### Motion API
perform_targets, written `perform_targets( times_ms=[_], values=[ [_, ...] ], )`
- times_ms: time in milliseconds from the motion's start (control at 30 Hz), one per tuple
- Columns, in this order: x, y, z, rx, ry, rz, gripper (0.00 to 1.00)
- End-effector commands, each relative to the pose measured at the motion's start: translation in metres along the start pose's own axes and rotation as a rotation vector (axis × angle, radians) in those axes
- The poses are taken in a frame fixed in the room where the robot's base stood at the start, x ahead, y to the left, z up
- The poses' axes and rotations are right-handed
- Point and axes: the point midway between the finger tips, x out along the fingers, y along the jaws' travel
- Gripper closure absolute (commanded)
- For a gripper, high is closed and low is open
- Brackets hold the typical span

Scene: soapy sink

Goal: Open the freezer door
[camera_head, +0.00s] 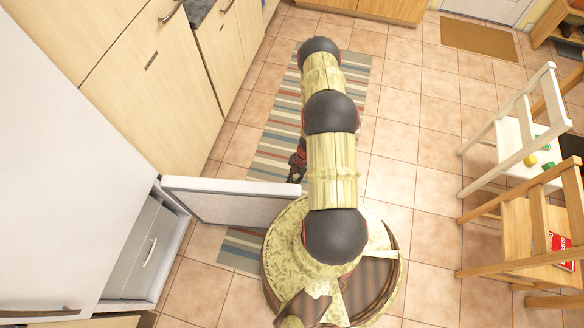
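The white freezer door (228,203) stands swung well open at the left, sticking out from the lower part of the fridge across the floor. Its far end reaches close to my arm and base. Inside the open freezer compartment (150,253) a grey drawer front with a pale handle shows. My gripper (297,163) shows only as a small dark shape beside my arm, just beyond the free end of the door. Most of it is hidden by the arm, so I cannot tell whether it is open or touches the door.
The tall white fridge body (70,190) and wooden cabinets (150,85) line the left. A striped rug (275,135) lies under my arm. White and wooden chairs (520,225) stand at the right. Tiled floor (415,190) is clear between my base and the chairs. A brown mat (478,38) lies at the back.

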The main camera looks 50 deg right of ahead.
Motion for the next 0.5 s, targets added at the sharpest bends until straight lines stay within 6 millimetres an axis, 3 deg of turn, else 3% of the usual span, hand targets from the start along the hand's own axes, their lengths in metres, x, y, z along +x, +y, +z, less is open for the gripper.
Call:
perform_targets(
  times_ms=[400,433,500],
  values=[
    [0.0004,-0.0006,0.0017,0.002,-0.005,-0.001,1.00],
    [0.0004,-0.0005,0.0016,0.002,-0.005,-0.001,0.85],
    [0.0003,-0.0004,0.0015,0.002,-0.004,0.000,0.81]
  ],
)
